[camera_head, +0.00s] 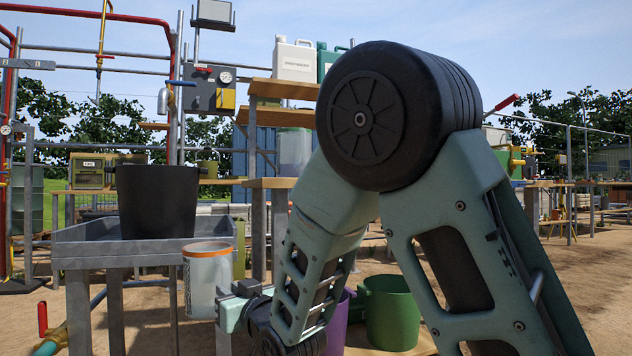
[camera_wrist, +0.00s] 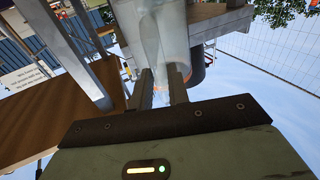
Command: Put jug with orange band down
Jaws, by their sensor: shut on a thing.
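The jug with the orange band (camera_head: 204,287) is clear and whitish, with an orange ring around its top rim. It is upright in the head view, in front of the grey metal table's right edge. My gripper (camera_head: 224,305) is at its right side. In the wrist view the jug (camera_wrist: 163,28) is between the two fingers of my gripper (camera_wrist: 163,88), which are shut on it. The wrist picture appears upside down. No support shows directly under the jug, though its surroundings are partly hidden by my arm.
A black bucket (camera_head: 157,203) stands on the grey metal table (camera_head: 75,250), which has a raised rim. A green bucket (camera_head: 391,312) and a purple bucket (camera_head: 337,322) stand low behind my arm. Wooden shelves (camera_head: 283,89) rise behind, with white (camera_head: 295,62) and green canisters on top.

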